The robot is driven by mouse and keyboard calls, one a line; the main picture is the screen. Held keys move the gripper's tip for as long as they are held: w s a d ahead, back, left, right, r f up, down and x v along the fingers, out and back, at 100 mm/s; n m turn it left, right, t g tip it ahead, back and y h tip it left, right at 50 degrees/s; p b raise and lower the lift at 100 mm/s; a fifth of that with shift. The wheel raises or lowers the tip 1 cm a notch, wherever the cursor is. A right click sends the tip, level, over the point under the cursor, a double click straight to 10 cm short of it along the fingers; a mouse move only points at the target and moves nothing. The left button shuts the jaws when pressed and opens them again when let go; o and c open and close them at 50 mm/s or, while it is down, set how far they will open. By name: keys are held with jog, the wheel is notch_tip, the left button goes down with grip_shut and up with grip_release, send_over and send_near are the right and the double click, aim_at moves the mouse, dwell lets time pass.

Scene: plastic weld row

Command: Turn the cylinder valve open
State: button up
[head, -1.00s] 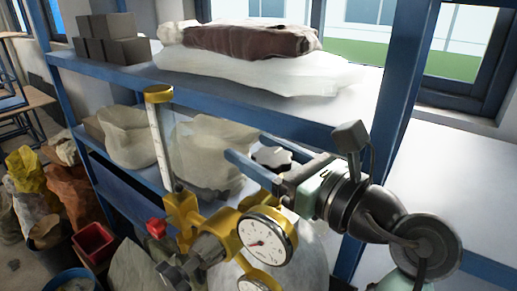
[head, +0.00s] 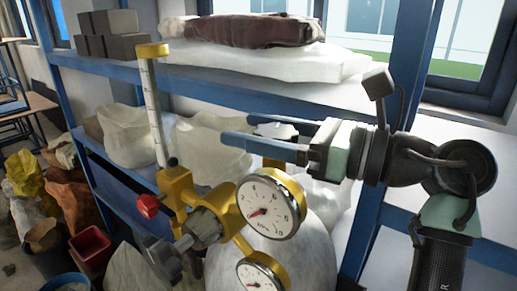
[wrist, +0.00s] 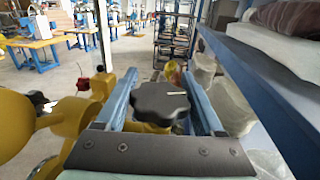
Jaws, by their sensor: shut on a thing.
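The cylinder valve's handwheel is a black, lobed knob (wrist: 160,101) with a pale mark on top, seen between the fingers in the wrist view. The fingertips extend past the knob in the wrist view (wrist: 163,76). A yellow regulator (head: 180,190) with two round white gauges (head: 270,205) is in front of the pale cylinder (head: 300,238).
A clear flow tube with a yellow cap (head: 151,50) stands left of the fingers. A red knob (head: 147,206) sits on the regulator. Behind is a blue shelf (head: 230,88) with sacks and grey blocks. Buckets and bags crowd the floor at left.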

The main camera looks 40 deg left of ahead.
jog(key=n+g+b, duration=0.1)
jog(key=g, duration=0.1)
jog(key=n+g+h+b, duration=0.1)
jog(key=shift+s+d+n+g, duration=0.1)
jog(key=shift+s+n+g, duration=0.1)
jog(key=shift+n+g, duration=0.15)
jog(key=shift+s+d+r+n+g+h, duration=0.1)
jog(key=shift+s+n+g+h, duration=0.05)
jog(key=shift+n+g+h, duration=0.65)
jog(key=shift+s+d+n+g+h, duration=0.15)
jog(key=shift+n+g+h, duration=0.35)
jog(key=shift+g, duration=0.55)
jog(key=shift+b, duration=0.3)
jog(key=o, duration=1.4)
jog(key=shift+c, duration=0.2)
